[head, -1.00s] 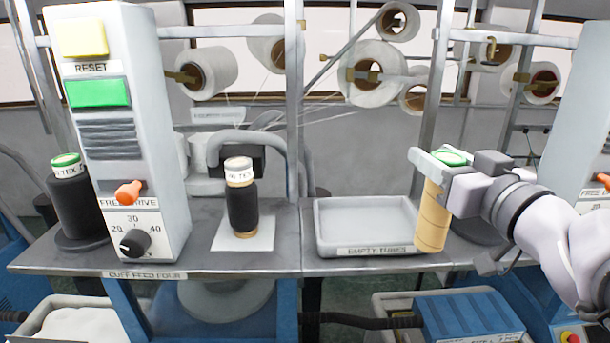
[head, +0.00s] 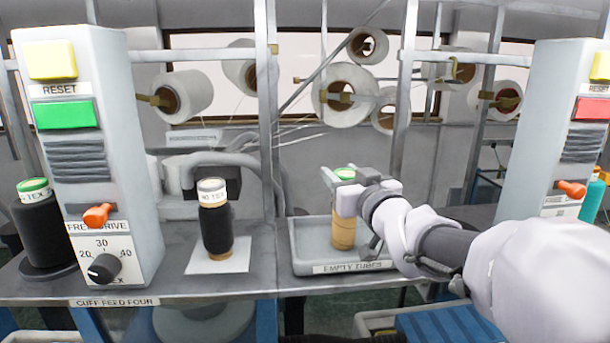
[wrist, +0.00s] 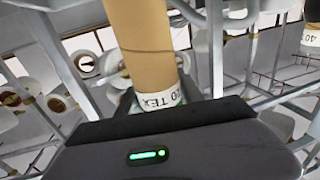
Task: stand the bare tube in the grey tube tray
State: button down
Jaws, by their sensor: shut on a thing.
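The bare tube (head: 343,229) is tan cardboard with a green top, upright in my gripper (head: 345,182). My gripper is shut on it near its top end. In the wrist view the tube (wrist: 141,45) shows a white band with "TEX" lettering close to the jaws. The grey tube tray (head: 304,262) is shallow, labelled "EMPTY TUBES", and sits on the table. In the head view the tube is over the tray, its lower end inside the tray's outline. I cannot tell whether it touches the tray floor.
A black-wound cone (head: 216,228) stands on a white sheet left of the tray. A control box (head: 88,160) with a green button is further left, and another box (head: 560,130) with a red button is at the right. A metal post (head: 268,120) rises behind the tray's left side.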

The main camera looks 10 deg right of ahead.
jog(key=shift+s+f+b, duration=0.1)
jog(key=shift+f+b, duration=0.1)
jog(key=shift+b, duration=0.1)
jog(key=c, duration=0.8)
grip_release()
jog(key=shift+o, duration=0.2)
